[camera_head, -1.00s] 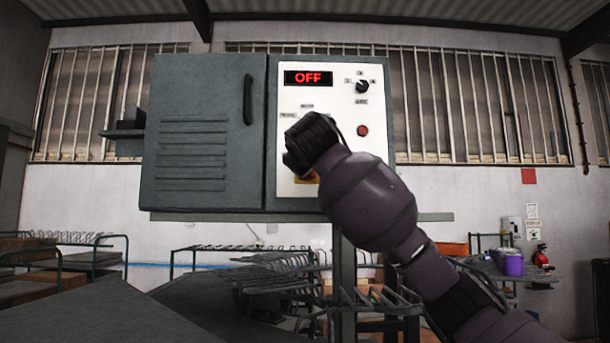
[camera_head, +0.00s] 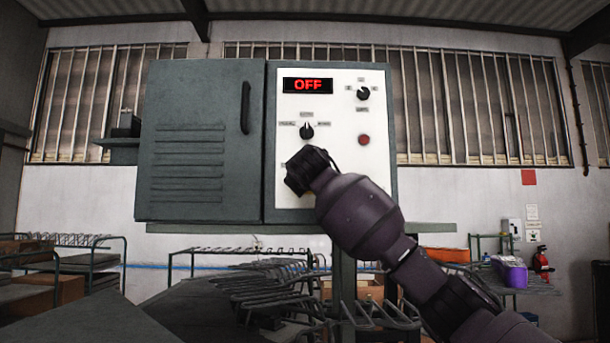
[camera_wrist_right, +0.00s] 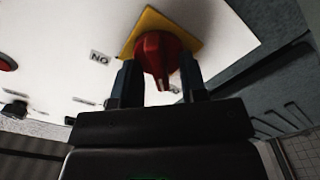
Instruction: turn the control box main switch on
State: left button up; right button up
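The control box (camera_head: 200,150) is grey with a white panel (camera_head: 345,190), and its display (camera_head: 307,86) reads OFF in red. The main switch is a red knob (camera_wrist_right: 158,50) on a yellow plate (camera_wrist_right: 150,20) in the right wrist view, with an ON label (camera_wrist_right: 99,57) upside down beside it. In the head view my right gripper (camera_head: 305,170) is at the lower panel and hides the switch. In the wrist view the fingers of my right gripper (camera_wrist_right: 160,72) are apart, one on each side of the knob; contact is unclear. My left gripper is not in view.
Above the gripper are a black selector (camera_head: 307,132), another selector (camera_head: 363,93) and a red button (camera_head: 364,140). A door handle (camera_head: 246,107) sticks out at left. Wire racks (camera_head: 275,290) stand below the box.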

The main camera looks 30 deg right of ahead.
jog(key=shift+w+d, duration=0.2)
jog(key=shift+w, duration=0.15)
grip_shut()
